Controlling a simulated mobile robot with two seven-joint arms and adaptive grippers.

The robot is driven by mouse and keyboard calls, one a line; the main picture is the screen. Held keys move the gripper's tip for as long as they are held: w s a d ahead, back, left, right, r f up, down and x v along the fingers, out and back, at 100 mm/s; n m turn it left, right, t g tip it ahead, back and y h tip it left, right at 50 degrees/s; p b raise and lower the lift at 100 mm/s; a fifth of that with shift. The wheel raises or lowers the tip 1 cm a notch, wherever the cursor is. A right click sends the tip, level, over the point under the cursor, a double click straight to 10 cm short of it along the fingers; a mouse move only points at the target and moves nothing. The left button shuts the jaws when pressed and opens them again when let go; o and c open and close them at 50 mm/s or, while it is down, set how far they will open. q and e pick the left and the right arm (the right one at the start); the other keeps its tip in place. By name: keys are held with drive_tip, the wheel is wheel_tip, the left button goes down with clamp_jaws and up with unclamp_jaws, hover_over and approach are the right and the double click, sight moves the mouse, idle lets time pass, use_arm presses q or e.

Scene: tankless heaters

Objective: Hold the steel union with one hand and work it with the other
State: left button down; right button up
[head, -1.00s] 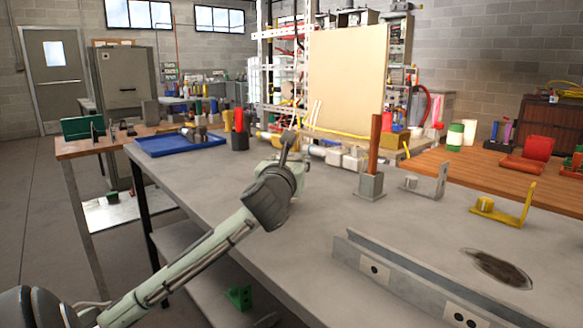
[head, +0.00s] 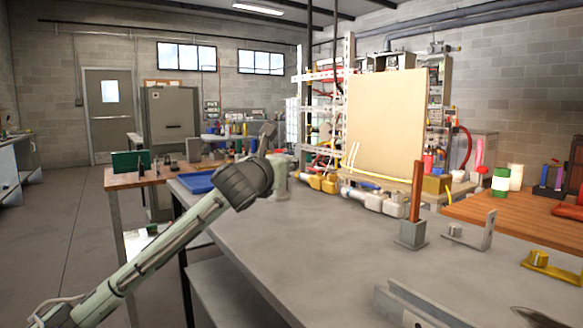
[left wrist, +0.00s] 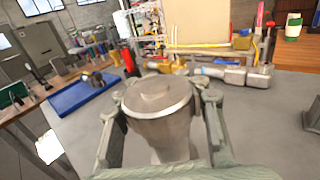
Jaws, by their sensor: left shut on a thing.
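My left gripper (head: 265,138) is raised above the grey workbench (head: 330,245), left of its middle in the head view. In the left wrist view, the left gripper (left wrist: 160,110) has its fingers on both sides of a wide grey metal piece (left wrist: 158,112), shut on it. This piece has a round rim and a raised top, and looks like the steel union. My right gripper is in neither view.
A blue tray (left wrist: 75,97) with a dark fitting (left wrist: 95,78) stands at the bench's far left. A grey stand with a brown upright bar (head: 415,190), a grey bracket (head: 470,238) and a yellow bracket (head: 540,260) stand on the right. The bench middle is clear.

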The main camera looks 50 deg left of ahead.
use_arm(q)
drive_tip(key=c, duration=1.7)
unclamp_jaws()
clamp_jaws()
